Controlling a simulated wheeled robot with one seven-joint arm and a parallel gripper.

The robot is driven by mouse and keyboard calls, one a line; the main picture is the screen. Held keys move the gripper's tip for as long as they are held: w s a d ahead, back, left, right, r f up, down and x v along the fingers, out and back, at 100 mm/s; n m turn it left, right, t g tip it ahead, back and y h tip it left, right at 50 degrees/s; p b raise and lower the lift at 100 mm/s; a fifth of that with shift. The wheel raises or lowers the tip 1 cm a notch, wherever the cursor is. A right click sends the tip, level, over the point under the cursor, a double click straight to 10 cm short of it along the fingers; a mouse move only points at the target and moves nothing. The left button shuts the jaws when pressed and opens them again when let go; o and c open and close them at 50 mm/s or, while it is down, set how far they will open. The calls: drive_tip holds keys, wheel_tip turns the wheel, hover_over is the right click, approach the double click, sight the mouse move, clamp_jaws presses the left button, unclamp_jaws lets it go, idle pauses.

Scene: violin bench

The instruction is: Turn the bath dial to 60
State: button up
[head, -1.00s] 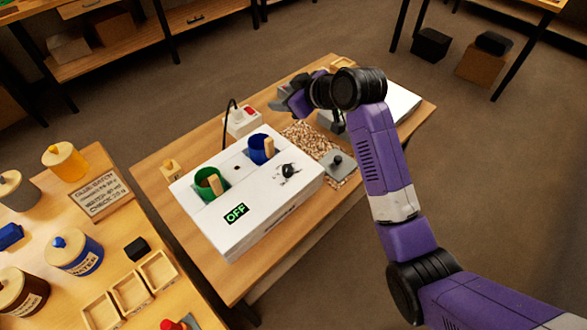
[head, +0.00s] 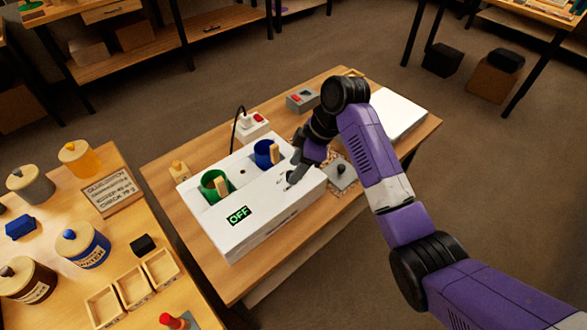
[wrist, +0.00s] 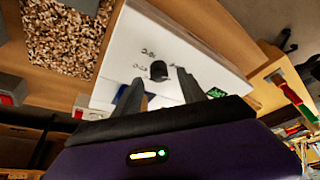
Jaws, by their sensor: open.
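The white bath box (head: 230,225) stands on the wooden bench, with a green pot (head: 211,184) and a blue pot (head: 264,152) set in its top. Its small display (head: 239,215) reads OFF in green. The black bath dial (wrist: 158,71) shows in the wrist view on the box's white top, with small marks around it too small to read. My gripper (wrist: 160,84) is open and empty, its two fingers on either side of the dial in that view; I cannot tell whether they touch it. In the head view my gripper (head: 291,174) hides the dial.
A grey plate with a black knob (head: 341,170) lies right of the box. A white switched socket (head: 252,126) and a grey box with a red button (head: 302,100) stand behind. Wood chips (wrist: 65,38) show in the wrist view. Jars and trays fill the left table.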

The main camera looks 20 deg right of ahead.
drive_tip(key=shift+x, duration=1)
drive_tip(key=shift+c, duration=0.2)
clamp_jaws()
